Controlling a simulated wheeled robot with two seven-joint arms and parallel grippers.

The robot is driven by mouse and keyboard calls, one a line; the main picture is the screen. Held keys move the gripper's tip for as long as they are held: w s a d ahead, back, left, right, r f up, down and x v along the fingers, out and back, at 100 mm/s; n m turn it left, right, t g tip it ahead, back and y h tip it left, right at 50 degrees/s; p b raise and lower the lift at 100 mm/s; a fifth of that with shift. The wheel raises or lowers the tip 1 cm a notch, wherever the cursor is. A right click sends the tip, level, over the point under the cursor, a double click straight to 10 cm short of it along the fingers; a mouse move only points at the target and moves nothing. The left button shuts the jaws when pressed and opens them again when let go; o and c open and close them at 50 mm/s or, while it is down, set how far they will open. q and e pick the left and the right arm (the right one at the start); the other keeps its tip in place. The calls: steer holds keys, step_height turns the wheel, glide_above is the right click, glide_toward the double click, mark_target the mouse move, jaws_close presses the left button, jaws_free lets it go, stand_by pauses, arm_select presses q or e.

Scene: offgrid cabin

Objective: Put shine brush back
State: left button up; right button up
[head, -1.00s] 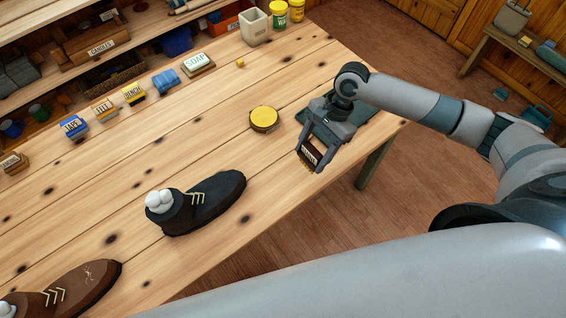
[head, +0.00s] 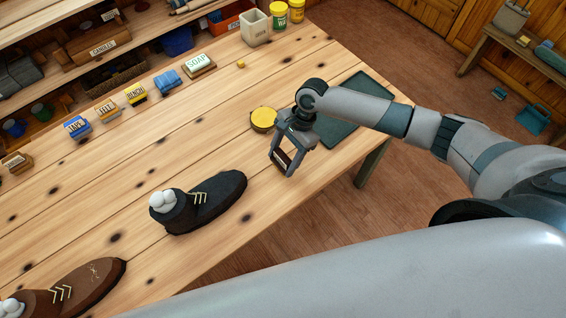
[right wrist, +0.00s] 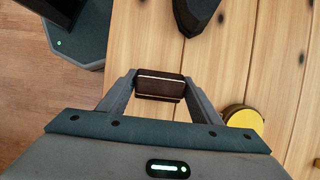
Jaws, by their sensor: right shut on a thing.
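My right gripper (head: 283,160) is shut on a small dark brown brush (head: 284,158), held over the front part of the workbench between the black shoe and the green mat. In the right wrist view the brush (right wrist: 160,86) sits between the two fingertips, with a pale line along its side. A dark green mat (head: 352,117) lies bare at the right end of the bench. A round yellow-topped tin (head: 262,119) stands just behind the gripper; it also shows in the right wrist view (right wrist: 243,118). My left gripper is not in view.
A black shoe (head: 215,194) and a brown shoe (head: 92,280) stand on the bench (head: 180,270). Labelled blocks, a blue cloth (head: 168,81) and a soap box (head: 199,65) line the back. A beige pot (head: 256,28) stands at the back right.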

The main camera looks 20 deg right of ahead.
mark_target(283, 165)
steer(key=shift+f+p, duration=0.45)
steer(key=shift+f, duration=1.25)
steer(key=o, duration=1.2)
steer(key=shift+f, duration=0.1)
steer(key=shift+b+v, duration=1.6)
steer(key=shift+v, duration=4.55)
steer(key=shift+s+a, duration=0.1)
